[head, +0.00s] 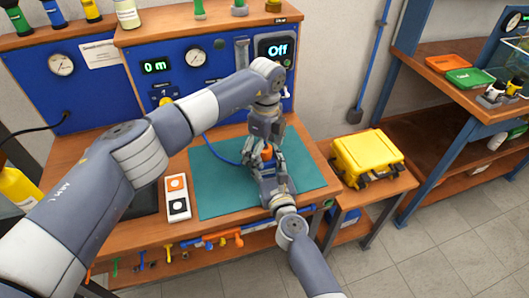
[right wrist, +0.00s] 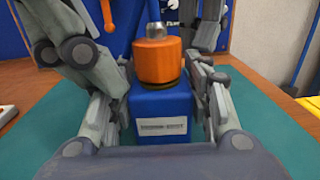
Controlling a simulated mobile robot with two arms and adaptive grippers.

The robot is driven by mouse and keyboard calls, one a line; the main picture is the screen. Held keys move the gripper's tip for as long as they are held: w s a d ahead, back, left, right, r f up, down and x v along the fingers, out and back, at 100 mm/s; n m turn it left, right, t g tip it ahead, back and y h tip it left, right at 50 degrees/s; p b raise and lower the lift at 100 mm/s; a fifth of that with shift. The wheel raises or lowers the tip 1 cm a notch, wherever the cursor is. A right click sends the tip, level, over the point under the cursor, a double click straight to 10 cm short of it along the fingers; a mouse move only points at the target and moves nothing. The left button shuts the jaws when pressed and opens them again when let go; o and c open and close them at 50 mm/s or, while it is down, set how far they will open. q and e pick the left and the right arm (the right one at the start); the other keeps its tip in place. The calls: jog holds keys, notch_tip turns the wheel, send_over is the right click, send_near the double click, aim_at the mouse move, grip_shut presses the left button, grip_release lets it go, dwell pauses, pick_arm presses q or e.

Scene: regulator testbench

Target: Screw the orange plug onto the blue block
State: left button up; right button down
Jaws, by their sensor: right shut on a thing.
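The blue block (right wrist: 163,115) is upright between the fingers of my right gripper (right wrist: 164,108), which is shut on it. My right gripper also shows over the teal mat in the head view (head: 267,172). The orange plug (right wrist: 158,62) sits on top of the block, with a dark ring at its base and a metal stub above. It is a small orange patch in the head view (head: 266,153). My left gripper (head: 264,139) comes down from above at the plug, its fingers spread to either side. I cannot tell whether they touch the plug.
The teal mat (head: 213,190) covers the bench middle. A white panel with orange and black squares (head: 177,198) lies left of it. Behind stands the blue test panel (head: 187,84) with gauges and an "Off" display. A yellow case (head: 367,154) sits on a lower stand at right.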

jog(key=shift+r, duration=0.15)
pick_arm(q)
notch_tip(320, 180, up, 12)
jog(key=shift+w, duration=0.15)
jog(key=shift+d, duration=0.1)
pick_arm(e)
jog(key=c, duration=0.7)
grip_release()
jog(key=shift+c, duration=0.2)
jog(key=shift+s+d+f, duration=0.1)
jog(key=shift+s+f, duration=0.1)
jog(key=shift+s, duration=0.4)
jog(key=v, duration=1.1)
jog(key=shift+r, duration=0.15)
